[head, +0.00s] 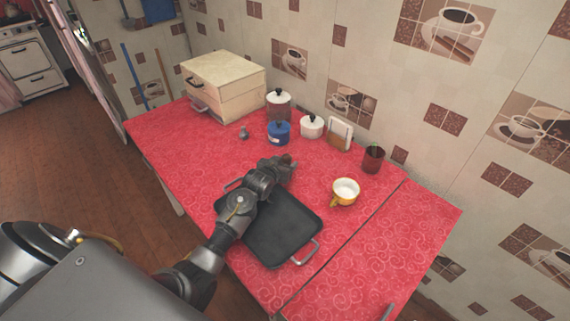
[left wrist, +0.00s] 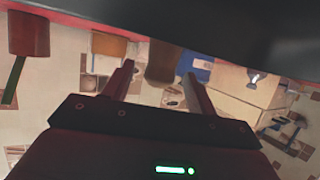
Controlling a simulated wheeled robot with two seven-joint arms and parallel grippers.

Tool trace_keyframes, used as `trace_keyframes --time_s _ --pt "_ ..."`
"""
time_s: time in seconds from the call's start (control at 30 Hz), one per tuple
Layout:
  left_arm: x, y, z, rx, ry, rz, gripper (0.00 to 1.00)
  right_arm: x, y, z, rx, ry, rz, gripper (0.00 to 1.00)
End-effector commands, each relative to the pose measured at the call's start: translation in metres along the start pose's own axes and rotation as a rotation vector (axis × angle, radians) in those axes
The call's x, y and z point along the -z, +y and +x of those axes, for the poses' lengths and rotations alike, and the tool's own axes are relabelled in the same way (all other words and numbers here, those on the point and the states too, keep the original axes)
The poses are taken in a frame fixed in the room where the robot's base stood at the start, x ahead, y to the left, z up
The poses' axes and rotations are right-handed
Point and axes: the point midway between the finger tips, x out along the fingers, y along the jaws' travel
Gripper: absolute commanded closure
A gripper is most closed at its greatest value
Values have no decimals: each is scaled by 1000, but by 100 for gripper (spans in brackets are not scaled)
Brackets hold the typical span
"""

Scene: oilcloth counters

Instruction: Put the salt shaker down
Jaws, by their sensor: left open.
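My left gripper (head: 286,161) is low over the red counter, just beyond the far edge of the black pan. In the left wrist view its two fingers (left wrist: 158,82) are apart. A small brown thing (left wrist: 162,62), probably the salt shaker, shows between them in that upside-down view. Its base is hidden behind a dark band, and I cannot tell whether it touches either finger. In the head view the gripper mostly hides that spot, with only a brownish patch at the tips. My right gripper is out of view.
The black pan (head: 283,232) lies under my left forearm. A yellow cup (head: 345,190) and dark red mug (head: 373,160) stand to the right. Behind are a blue canister (head: 278,134), white pot (head: 312,127), napkin holder (head: 340,133) and bread box (head: 240,100). A small grey item (head: 244,132) stands left.

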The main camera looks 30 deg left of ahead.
Motion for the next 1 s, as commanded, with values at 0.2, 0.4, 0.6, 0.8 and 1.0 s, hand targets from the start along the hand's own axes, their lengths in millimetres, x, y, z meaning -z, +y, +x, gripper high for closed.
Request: trace_keyframes --time_s 0.2,0.4,0.6,0.8,1.0 --pt "5 0 -2 0 1 0 43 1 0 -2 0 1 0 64" --pt "2 0 -32 0 0 1 43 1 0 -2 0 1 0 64" --pt "2 0 -76 0 0 1 43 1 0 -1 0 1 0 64" --pt "3 0 -107 0 0 0 43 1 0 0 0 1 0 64" --pt "4 0 -120 0 0 0 43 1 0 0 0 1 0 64"
